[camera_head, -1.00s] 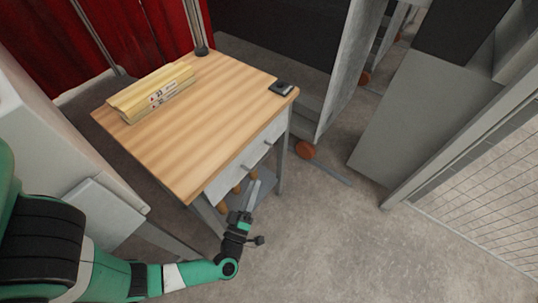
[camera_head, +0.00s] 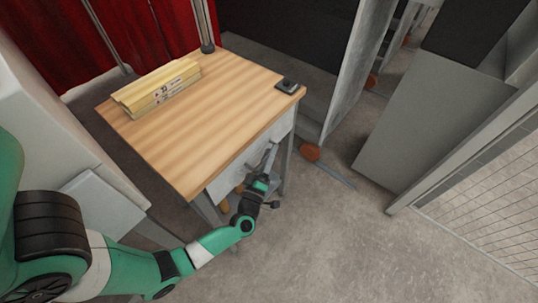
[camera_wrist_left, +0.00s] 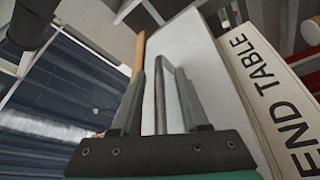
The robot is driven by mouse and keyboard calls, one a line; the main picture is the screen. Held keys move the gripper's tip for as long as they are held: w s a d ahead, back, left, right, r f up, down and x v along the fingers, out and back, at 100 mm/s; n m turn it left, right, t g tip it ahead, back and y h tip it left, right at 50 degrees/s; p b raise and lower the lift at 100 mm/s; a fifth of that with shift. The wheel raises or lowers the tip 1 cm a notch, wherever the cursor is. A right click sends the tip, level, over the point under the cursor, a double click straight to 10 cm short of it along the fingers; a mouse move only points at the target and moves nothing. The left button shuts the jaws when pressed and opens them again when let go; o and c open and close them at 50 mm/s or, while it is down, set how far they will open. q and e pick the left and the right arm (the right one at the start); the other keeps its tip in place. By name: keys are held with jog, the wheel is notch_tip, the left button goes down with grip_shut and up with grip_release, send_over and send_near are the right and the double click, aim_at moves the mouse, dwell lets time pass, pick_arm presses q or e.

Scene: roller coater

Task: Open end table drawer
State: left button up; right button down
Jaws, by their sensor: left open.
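The end table has a light wooden top (camera_head: 200,115) and a pale drawer front (camera_head: 226,182) on its near right side. The drawer looks shut. My left gripper (camera_head: 271,156) is at the drawer front, below the table top's edge, and hides most of the handle in the head view. In the left wrist view my left gripper (camera_wrist_left: 160,85) is open, with the grey bar handle (camera_wrist_left: 160,100) between its two fingers. The pale drawer front (camera_wrist_left: 200,45) is beyond them. I cannot tell whether the fingers touch the handle. My right gripper is not in view.
Yellow stacked blocks (camera_head: 160,88) and a small black item (camera_head: 287,86) lie on the table top. A white cabinet (camera_head: 60,140) stands left. Grey panels (camera_head: 425,115) stand right. The floor (camera_head: 340,240) in front is clear. An "END TABLE" label (camera_wrist_left: 275,90) shows.

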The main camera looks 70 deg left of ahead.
pick_arm(q)
grip_shut()
dwell(1.3)
